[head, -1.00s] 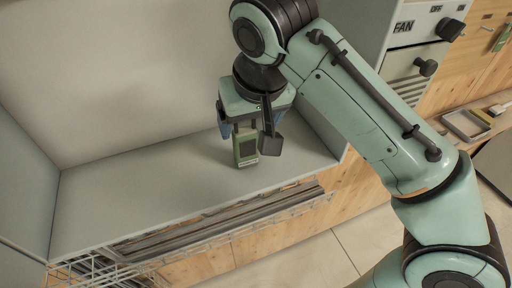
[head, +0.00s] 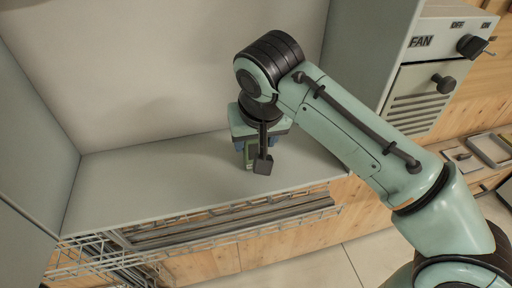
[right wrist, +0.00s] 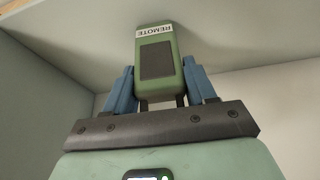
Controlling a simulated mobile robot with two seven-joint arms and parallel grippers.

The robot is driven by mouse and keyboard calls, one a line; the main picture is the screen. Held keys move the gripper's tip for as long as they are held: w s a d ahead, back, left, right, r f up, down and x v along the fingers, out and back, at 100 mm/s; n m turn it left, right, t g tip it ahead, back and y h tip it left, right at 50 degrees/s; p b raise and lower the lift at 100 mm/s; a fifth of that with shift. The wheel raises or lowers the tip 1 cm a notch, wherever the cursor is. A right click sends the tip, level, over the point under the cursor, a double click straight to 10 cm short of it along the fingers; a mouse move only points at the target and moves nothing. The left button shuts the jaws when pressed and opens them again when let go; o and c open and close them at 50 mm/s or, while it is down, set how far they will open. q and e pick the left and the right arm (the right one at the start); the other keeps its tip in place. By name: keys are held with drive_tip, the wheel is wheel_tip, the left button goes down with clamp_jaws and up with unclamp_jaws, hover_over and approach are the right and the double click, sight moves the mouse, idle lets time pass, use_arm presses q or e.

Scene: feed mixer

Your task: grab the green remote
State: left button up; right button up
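The green remote (head: 249,155) stands upright on the grey shelf surface, partly hidden by my right gripper (head: 254,148) above it. In the right wrist view the remote (right wrist: 160,62) shows a dark panel and a white "REMOTE" label. It lies between the two blue fingers of my right gripper (right wrist: 160,75), which sit close along both sides. Whether the fingers press on it cannot be told. My left gripper is not in view.
A grey back wall and side panels enclose the shelf (head: 130,185). A wire rack (head: 230,220) runs along its front edge. A control panel with a fan knob (head: 470,46) is at the right. The shelf left of the remote is clear.

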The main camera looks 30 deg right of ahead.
drive_tip(key=shift+c, duration=0.7)
drive_tip(key=shift+r, duration=0.15)
drive_tip(key=shift+r, duration=4.75)
drive_tip(key=shift+w, duration=0.15)
